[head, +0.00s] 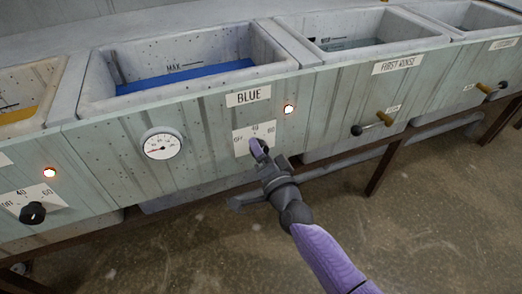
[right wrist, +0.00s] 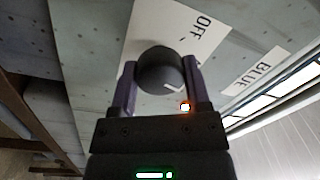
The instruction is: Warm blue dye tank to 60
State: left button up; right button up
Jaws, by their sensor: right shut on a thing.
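The blue dye tank (head: 88,85) holds blue liquid (head: 190,76) and has a BLUE label (head: 248,96) on its front. Its control plate (head: 241,138) reads OFF, 40 and 60. My right gripper (head: 260,150) is at this plate, mostly hiding the knob. In the right wrist view its fingers (right wrist: 160,85) are shut on the sides of the round black knob (right wrist: 160,68). A white mark shows on the knob, but the setting is unclear. The lamp (head: 289,109) glows orange. The round thermometer (head: 162,144) has a red needle toward the left. My left gripper is out of view.
At left, a yellow tank (head: 18,116) has its own black knob (head: 33,212) and lit lamp (head: 50,172). At right, the FIRST RINSE tank (head: 397,64) has a valve handle (head: 372,124) jutting out. Bare floor (head: 190,245) lies in front.

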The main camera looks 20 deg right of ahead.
jog(key=m, duration=0.4)
jog(key=shift+m, duration=0.4)
jog(key=shift+f+m+h, duration=0.1)
jog(key=shift+m+h, duration=0.4)
jog(key=shift+m, duration=1.9)
jog(key=o, duration=1.3)
jog(key=s+p, duration=0.2)
jog(key=s, duration=0.8)
jog(key=shift+f, duration=0.2)
